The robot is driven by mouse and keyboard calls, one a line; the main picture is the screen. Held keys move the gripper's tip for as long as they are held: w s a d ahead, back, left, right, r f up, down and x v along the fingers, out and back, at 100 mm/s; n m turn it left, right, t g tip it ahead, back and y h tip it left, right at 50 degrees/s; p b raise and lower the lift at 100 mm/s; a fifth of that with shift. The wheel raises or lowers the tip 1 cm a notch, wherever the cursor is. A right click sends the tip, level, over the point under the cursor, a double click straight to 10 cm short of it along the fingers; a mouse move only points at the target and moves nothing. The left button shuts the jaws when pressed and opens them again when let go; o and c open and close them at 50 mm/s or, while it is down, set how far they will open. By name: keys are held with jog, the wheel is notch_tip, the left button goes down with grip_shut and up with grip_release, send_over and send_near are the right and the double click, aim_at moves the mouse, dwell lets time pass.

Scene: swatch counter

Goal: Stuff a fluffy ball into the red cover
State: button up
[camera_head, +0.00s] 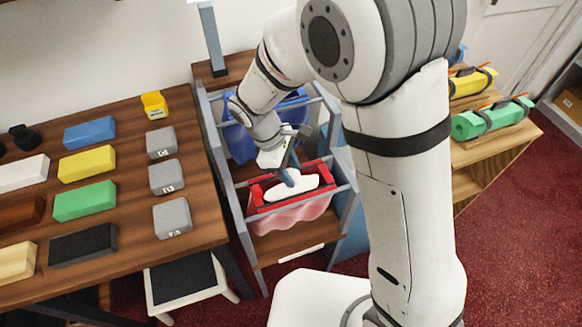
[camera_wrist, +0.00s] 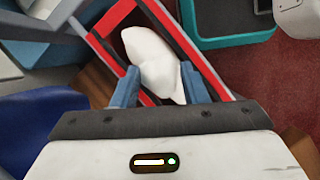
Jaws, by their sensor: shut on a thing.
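The red cover (camera_head: 292,219) hangs in the front part of a grey rack, its mouth held open by a red frame (camera_head: 258,194). It hangs as a pinkish translucent bag below the frame. The frame also shows in the wrist view (camera_wrist: 112,17). A white fluffy ball (camera_head: 285,190) is at the mouth of the red cover; I cannot tell how deep it sits. In the wrist view the white ball (camera_wrist: 153,55) is between the blue fingers of my gripper (camera_wrist: 159,88), which is shut on it. In the head view my gripper (camera_head: 290,178) points down over the frame.
A blue cover (camera_head: 238,141) hangs behind the red one in the rack (camera_head: 233,205). A wooden table (camera_head: 120,150) at left holds several coloured and grey blocks. A white stool (camera_head: 187,283) stands below. A shelf with coloured rolls (camera_head: 493,118) is at right.

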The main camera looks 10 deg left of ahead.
jog(key=shift+s+d+f, duration=0.1)
jog(key=shift+f, duration=0.1)
dwell(0.4)
jog(key=o, duration=1.3)
jog(key=shift+s, duration=0.1)
jog(key=shift+r, duration=0.1)
jog(key=shift+r+p, duration=2.35)
jog(key=shift+r, duration=0.6)
